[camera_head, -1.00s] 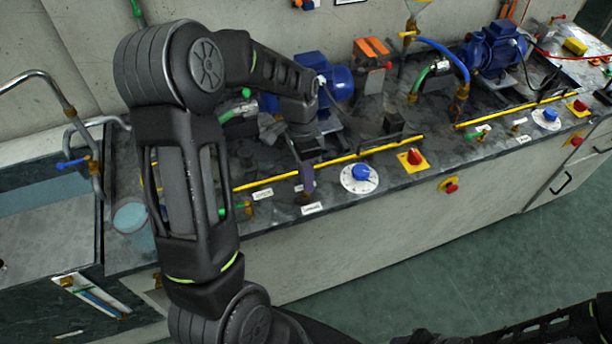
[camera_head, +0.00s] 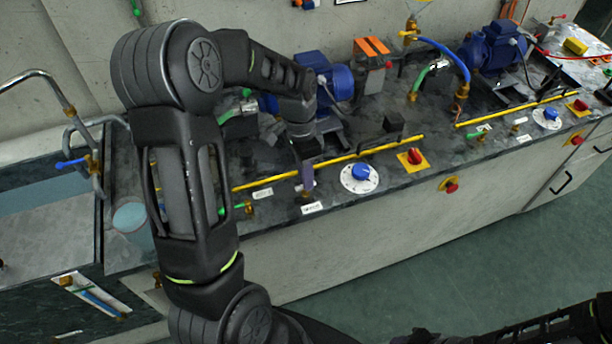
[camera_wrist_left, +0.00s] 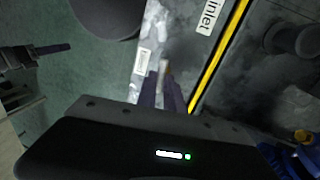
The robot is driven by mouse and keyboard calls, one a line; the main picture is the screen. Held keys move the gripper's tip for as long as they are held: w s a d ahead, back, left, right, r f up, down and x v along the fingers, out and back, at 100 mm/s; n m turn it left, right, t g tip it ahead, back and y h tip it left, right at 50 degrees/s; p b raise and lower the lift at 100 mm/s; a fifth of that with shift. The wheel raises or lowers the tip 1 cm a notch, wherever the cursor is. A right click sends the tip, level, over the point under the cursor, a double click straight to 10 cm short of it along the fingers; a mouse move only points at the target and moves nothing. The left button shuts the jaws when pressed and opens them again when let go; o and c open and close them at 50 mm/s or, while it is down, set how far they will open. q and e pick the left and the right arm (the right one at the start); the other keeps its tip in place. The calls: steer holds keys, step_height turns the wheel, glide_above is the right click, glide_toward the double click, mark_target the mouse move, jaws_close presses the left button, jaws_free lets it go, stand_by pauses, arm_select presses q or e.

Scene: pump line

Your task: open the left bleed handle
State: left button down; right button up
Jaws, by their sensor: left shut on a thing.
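My left gripper (camera_head: 306,172) reaches down to the front of the bench top, between the yellow line and a small white label. Its purple fingers also show in the wrist view (camera_wrist_left: 163,92). They are shut on a small handle (camera_wrist_left: 166,67), the left bleed handle, whose pale tip shows between and just beyond the fingertips. In the head view the fingers hide most of this handle, so its angle is hard to tell.
A green-handled brass valve (camera_head: 242,208) stands to the left of the gripper. A blue knob on a white dial (camera_head: 360,175) and a red switch on a yellow plate (camera_head: 411,160) lie to the right. A blue motor (camera_head: 330,80) stands behind. The aisle floor is clear.

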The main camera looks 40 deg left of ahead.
arm_select(q)
steer(key=n+b, duration=0.1)
steer(key=n, duration=0.3)
steer(key=shift+a+t, duration=0.1)
steer(key=shift+t, duration=0.3)
steer(key=n, duration=0.4)
steer(key=shift+s+n+t, duration=0.2)
steer(key=shift+n+t, duration=0.2)
steer(key=n, duration=0.4)
steer(key=shift+s+r+n+t, duration=0.1)
steer(key=shift+r+n+t, duration=0.05)
steer(key=shift+n+t, duration=0.2)
steer(key=shift+s+n+t+y+p, duration=0.1)
steer(key=shift+n+t+y+p, duration=0.25)
steer(key=shift+n+p, duration=1.1)
steer(key=shift+n+b, duration=0.45)
steer(key=shift+n, duration=0.05)
steer(key=c, duration=1.5)
jaws_free()
